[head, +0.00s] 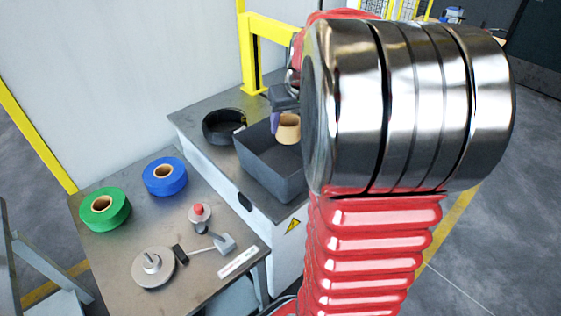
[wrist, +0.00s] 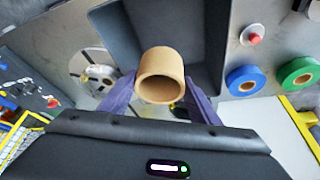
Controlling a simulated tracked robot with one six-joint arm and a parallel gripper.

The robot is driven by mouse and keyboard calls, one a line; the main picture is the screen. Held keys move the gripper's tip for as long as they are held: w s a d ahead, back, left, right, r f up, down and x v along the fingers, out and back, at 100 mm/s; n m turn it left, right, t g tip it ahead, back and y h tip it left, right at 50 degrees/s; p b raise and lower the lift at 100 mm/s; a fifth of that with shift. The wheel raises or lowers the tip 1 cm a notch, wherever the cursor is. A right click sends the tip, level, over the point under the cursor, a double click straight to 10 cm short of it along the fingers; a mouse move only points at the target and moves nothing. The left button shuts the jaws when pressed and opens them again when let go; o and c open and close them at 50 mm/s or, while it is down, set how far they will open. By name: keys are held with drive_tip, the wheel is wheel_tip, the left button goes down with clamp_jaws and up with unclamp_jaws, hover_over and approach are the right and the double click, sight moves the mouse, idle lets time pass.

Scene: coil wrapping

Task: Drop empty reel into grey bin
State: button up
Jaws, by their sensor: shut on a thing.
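The empty reel, a tan hollow core (head: 289,128), shows in the head view at the grey bin, partly hidden by my arm. It also shows in the wrist view (wrist: 161,62) between the two purple fingers of my gripper (wrist: 160,82), one on each side. My gripper (head: 277,122) is shut on the reel. The grey bin (head: 262,178) stands on the grey cabinet top, its right end hidden behind my arm. In the wrist view the bin (wrist: 207,35) lies behind the reel, which appears over its opening. How high the reel is above the bin floor I cannot tell.
A black ring (head: 222,126) lies on the cabinet left of the bin. On the lower table are a green roll (head: 92,218), a blue roll (head: 155,182), a red-topped button (head: 199,214) and a metal disc with a spindle (head: 142,276). A yellow rail (head: 247,50) stands behind the cabinet.

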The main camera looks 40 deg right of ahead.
drive_tip(key=shift+f, duration=1.8)
drive_tip(key=o, duration=1.3)
drive_tip(key=shift+c, duration=0.2)
drive_tip(key=v, duration=1.3)
drive_tip(key=shift+r, duration=0.35)
drive_tip(key=shift+s, duration=0.1)
